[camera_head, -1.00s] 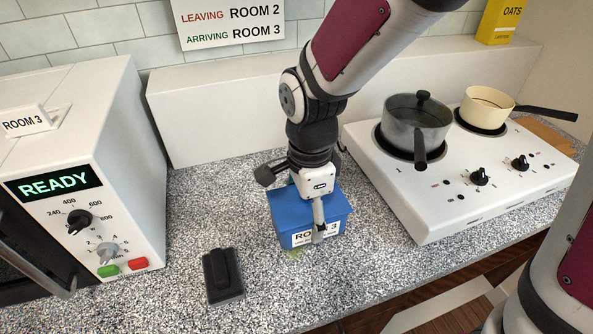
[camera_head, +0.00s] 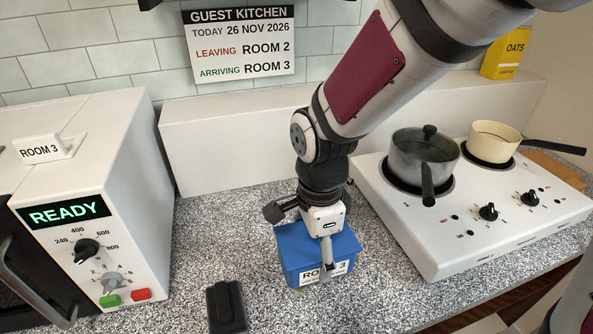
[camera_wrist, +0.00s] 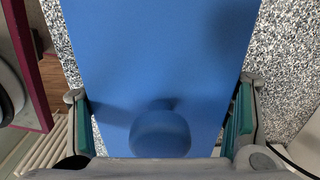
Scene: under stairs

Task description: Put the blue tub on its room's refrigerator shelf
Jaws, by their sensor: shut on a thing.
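The blue tub (camera_head: 296,254) stands upright on the speckled counter, with a white label, partly covered by a finger, that reads "RO" and "3". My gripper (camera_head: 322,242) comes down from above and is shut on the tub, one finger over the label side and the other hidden. In the wrist view the tub's blue top (camera_wrist: 160,60) with a round knob fills the middle, between the teal-padded fingers of my gripper (camera_wrist: 162,118). Whether the tub's base touches the counter is hard to tell. No refrigerator shelf is in view.
A microwave-like appliance (camera_head: 120,210) showing "READY" and a "ROOM 3" tag stands left. A black object (camera_head: 227,305) lies left of the tub. A stove (camera_head: 455,235) with two pots is right. A wall sign (camera_head: 239,45) reads leaving Room 2, arriving Room 3.

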